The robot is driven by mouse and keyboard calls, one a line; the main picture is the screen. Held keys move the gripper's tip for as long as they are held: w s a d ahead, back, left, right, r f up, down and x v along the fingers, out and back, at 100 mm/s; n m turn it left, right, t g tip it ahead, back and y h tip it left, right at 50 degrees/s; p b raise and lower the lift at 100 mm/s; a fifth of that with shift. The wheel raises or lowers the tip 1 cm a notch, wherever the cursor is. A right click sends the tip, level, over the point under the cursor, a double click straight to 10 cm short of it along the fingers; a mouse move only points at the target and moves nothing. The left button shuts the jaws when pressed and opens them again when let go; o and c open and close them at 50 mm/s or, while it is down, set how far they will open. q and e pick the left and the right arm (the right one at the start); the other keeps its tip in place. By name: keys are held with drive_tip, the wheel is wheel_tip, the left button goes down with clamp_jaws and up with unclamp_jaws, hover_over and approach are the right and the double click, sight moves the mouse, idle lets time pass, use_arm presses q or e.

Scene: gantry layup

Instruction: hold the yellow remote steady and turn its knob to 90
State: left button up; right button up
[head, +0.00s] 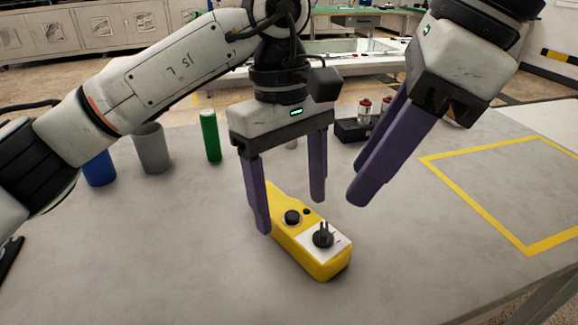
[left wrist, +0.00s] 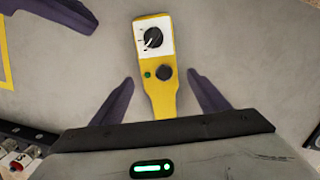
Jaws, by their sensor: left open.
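The yellow remote (head: 318,264) lies flat on the grey table. It has a black knob (head: 323,236) on a white panel at its near end and a round black button (head: 292,216) behind that. In the left wrist view the knob (left wrist: 153,38) bears a pale pointer mark; its exact setting is too small to read. My left gripper (head: 291,216) is open and points down, with its purple fingers on either side of the remote's narrow handle, apart from it in the wrist view. My right gripper (head: 359,186) hangs right of the remote, away from the knob; its fingers overlap in view.
A blue cup (head: 99,170), a grey cup (head: 152,150) and a green cylinder (head: 210,137) stand at the back left. A black holder (head: 352,131) with small red-topped items is behind. A yellow taped outline (head: 480,222) marks the right. The table front is clear.

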sight(293, 215)
use_arm(q)
drive_tip(key=shift+s+d+f, duration=0.15)
drive_tip(key=shift+f, duration=1.5)
